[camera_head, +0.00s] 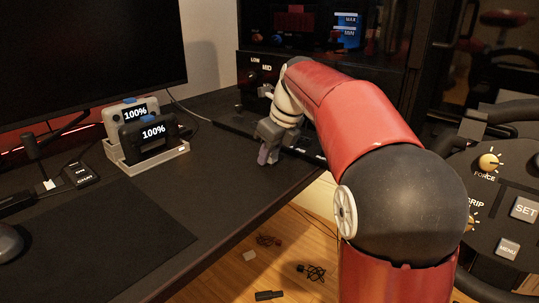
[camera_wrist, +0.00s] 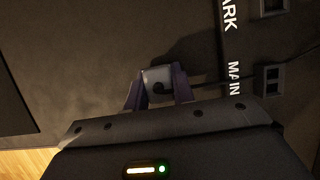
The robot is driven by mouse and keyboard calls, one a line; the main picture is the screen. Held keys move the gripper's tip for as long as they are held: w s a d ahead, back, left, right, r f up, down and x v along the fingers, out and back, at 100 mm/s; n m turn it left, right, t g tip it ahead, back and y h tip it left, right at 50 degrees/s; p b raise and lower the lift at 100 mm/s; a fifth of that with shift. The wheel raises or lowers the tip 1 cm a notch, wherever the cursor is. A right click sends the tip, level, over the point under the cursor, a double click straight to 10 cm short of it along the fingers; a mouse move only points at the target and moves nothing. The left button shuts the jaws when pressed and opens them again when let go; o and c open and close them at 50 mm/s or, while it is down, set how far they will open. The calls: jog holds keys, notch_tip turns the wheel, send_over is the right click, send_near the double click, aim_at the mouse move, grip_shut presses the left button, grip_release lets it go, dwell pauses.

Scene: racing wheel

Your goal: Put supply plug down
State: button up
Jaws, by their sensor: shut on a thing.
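My gripper (camera_head: 268,150) is low over the dark desk, near its right edge, in the head view. In the wrist view its two purple fingers (camera_wrist: 159,88) are closed on both sides of a pale, blocky supply plug (camera_wrist: 157,76). A thin dark cord runs from the plug to the right. In the head view the plug is hidden by my gripper. I cannot tell whether the plug touches the desk.
A grey dock (camera_head: 150,158) with two devices reading 100% stands left of my gripper. A monitor (camera_head: 85,55) is behind it. A black desk mat (camera_head: 120,235) lies in front. A control panel (camera_head: 505,205) is at right. Loose cables (camera_head: 312,272) lie on the floor.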

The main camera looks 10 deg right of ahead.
jog(key=shift+f, duration=0.15)
jog(key=o, duration=1)
jog(key=p+v, duration=0.2)
jog(key=v, duration=1)
jog(key=shift+s+a+f+n+t+h, duration=0.45)
jog(key=shift+s+f+n, duration=2.65)
jog(key=shift+s+n, duration=1.45)
jog(key=shift+s+a+f+n+t+h, duration=0.2)
jog(key=shift+s+a+f+n+h, duration=0.3)
jog(key=shift+s+f+n, duration=3.8)
jog(key=shift+s+a+f+n+t+h, duration=0.5)
jog(key=shift+s+f+n, duration=1.4)
jog(key=shift+s+n, duration=2.85)
